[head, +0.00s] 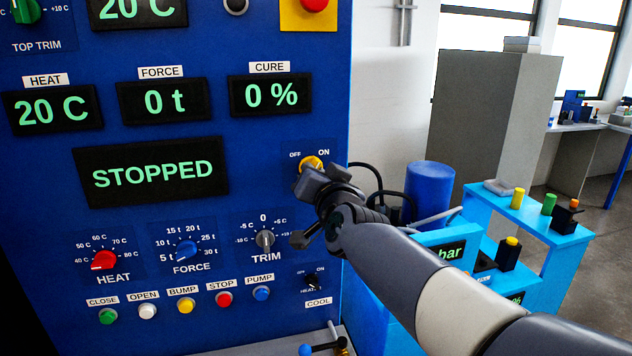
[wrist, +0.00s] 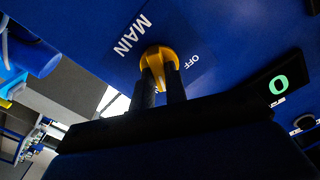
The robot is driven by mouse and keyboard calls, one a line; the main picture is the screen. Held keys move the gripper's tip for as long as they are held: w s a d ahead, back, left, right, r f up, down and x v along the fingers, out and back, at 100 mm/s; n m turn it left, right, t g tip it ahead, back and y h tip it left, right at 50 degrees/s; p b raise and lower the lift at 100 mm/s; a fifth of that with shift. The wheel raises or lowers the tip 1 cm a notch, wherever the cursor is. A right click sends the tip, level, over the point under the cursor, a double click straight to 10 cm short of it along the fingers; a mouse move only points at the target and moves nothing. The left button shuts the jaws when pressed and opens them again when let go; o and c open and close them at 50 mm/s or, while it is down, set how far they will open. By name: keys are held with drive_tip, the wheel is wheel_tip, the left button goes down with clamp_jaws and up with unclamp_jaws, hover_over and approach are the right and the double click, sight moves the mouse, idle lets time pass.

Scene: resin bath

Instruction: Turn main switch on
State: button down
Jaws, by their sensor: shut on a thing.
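The main switch (head: 311,162) is a yellow rotary knob on the blue control panel, under the labels OFF and ON. It also shows in the wrist view (wrist: 157,56), beside the words MAIN and OFF. My gripper (head: 314,172) is at the knob, and in the wrist view its two dark fingers (wrist: 160,80) are shut on it. The fingers and wrist hide part of the knob, so I cannot tell exactly where it points. The status display (head: 152,172) reads STOPPED.
Below the switch are the trim knob (head: 265,240), the heat/cool switch (head: 313,281), the force knob (head: 187,250) and a row of coloured buttons (head: 186,305). A blue drum (head: 430,190) and light-blue benches (head: 520,215) stand to the right, behind my arm.

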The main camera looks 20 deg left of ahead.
drive_tip(key=shift+m+b, duration=0.5)
drive_tip(key=shift+m, duration=1.1)
drive_tip(key=c, duration=1.4)
unclamp_jaws()
drive_tip(key=shift+c, duration=0.2)
drive_tip(key=v, duration=1.1)
drive_tip(key=shift+p, duration=0.35)
